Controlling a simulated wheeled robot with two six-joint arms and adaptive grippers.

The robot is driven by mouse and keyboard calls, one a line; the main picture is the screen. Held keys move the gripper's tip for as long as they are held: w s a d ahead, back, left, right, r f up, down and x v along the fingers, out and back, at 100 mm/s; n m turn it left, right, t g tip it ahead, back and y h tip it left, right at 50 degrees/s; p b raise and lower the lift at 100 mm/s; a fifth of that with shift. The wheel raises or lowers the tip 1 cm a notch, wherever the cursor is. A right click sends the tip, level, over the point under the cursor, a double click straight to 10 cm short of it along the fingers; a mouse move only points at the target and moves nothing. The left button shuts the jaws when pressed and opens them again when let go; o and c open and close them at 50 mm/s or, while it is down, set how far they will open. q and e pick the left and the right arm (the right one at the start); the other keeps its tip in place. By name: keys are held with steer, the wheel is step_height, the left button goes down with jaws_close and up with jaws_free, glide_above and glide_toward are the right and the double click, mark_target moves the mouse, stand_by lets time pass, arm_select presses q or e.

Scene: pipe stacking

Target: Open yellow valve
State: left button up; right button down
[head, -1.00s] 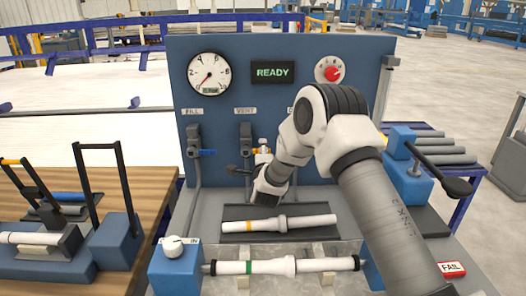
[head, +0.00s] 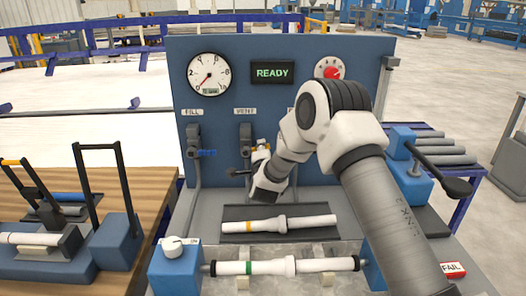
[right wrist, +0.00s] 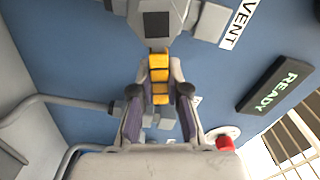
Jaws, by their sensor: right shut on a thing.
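The yellow valve handle (right wrist: 159,78) shows between the two fingers of my right gripper (right wrist: 160,72) in the right wrist view. The gripper is shut on it. The handle sits on a grey valve body (right wrist: 168,22) beside the VENT label. In the head view, the VENT valve (head: 245,134) is on the blue panel, and my right gripper (head: 250,168) is just below it. The wrist and fingers hide most of the handle there. My left gripper is not in view.
A blue-handled valve (head: 207,153) under FILL is to the left. The gauge (head: 208,73) needle points low, and the display (head: 273,72) reads READY. A white pipe (head: 280,225) lies on a dark tray, and another pipe (head: 265,267) sits in front. My right arm hides the panel's right side.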

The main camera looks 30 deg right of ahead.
mark_target(245, 147)
steer(key=r+n, duration=0.1)
steer(key=n, duration=0.2)
steer(key=shift+w+a+r+n, duration=0.2)
steer(key=shift+a+r+n, duration=0.1)
steer(key=shift+r, duration=0.1)
steer(key=n, duration=0.1)
steer(key=r+n+p, duration=0.1)
steer(key=a+n, duration=0.1)
steer(key=shift+w+r+n, duration=0.15)
steer(key=shift+w+n, duration=0.15)
steer(key=n, duration=0.1)
steer(key=a+n+p, duration=0.1)
steer(key=n, duration=0.1)
steer(key=w+r+n, duration=0.1)
steer(key=shift+a+p, duration=0.3)
steer(key=shift+w+a+n+p, duration=0.25)
steer(key=shift+a+n, duration=0.1)
steer(key=shift+n, duration=0.6)
steer(key=shift+w+a+n+p, duration=0.2)
steer(key=shift+a+n, duration=0.1)
steer(key=shift+n, duration=0.65)
steer(key=c, duration=1.1)
jaws_free()
steer(key=shift+f, duration=0.1)
steer(key=shift+c, duration=0.2)
